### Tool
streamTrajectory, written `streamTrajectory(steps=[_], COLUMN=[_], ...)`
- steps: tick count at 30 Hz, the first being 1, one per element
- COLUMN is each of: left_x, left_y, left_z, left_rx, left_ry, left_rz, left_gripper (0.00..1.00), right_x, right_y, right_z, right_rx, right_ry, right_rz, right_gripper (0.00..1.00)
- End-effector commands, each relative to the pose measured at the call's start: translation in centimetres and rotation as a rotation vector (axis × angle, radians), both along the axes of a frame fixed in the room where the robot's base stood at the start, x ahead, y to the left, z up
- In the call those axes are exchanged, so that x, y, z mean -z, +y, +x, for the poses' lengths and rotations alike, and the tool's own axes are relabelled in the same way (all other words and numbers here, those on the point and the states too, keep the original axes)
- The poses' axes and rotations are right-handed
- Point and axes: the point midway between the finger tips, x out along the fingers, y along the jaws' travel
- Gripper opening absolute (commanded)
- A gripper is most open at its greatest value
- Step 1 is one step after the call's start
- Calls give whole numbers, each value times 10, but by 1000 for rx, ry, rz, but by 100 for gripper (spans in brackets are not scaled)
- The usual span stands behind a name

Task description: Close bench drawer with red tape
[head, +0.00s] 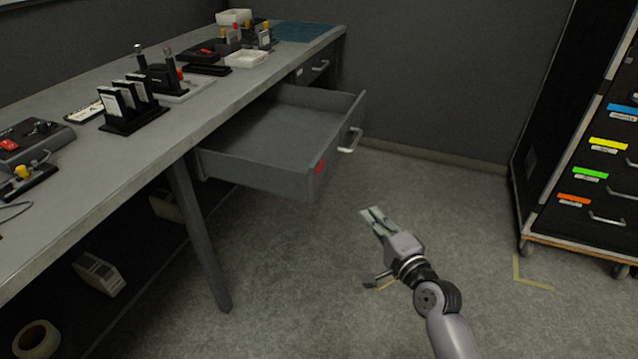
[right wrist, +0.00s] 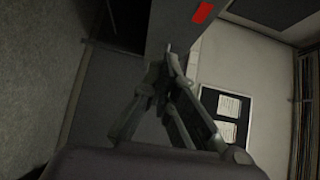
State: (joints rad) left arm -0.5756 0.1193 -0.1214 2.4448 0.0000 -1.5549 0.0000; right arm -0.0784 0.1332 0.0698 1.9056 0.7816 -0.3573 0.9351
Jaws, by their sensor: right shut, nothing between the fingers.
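The bench drawer (head: 270,128) is pulled well out from under the bench and looks empty inside. A strip of red tape (head: 319,168) is on its front panel, which carries a silver bar handle (head: 350,140). My right gripper (head: 371,214) is shut and empty, in front of the drawer and to the right of its near corner in the head view. In the right wrist view the shut fingertips (right wrist: 168,60) appear close to the drawer front (right wrist: 172,22), with the red tape (right wrist: 202,12) above them. I cannot tell whether they touch. My left gripper is out of view.
The grey bench top (head: 190,125) holds card racks, tools and small trays. A second drawer (head: 314,70) farther back is shut. A dark cabinet (head: 590,160) with coloured labels stands on casters at right. The floor (head: 440,190) between is open.

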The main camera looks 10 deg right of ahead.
Motion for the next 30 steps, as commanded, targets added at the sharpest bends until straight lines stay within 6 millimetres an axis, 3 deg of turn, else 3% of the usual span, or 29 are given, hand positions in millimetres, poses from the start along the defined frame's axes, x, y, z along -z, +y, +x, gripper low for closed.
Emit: streamTrajectory(steps=[7,16,21,30], left_x=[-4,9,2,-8], left_y=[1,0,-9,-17], left_z=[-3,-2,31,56], left_rx=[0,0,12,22], left_ry=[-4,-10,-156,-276], left_rz=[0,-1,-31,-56], left_gripper=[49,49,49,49], right_x=[-12,-10,-10,-10], right_y=[3,15,20,50], right_z=[14,75,101,118], right_rx=[-3,-3,-4,-4], right_ry=[-27,-27,-26,-23], right_rz=[32,31,28,28], right_gripper=[0,0,0,0])
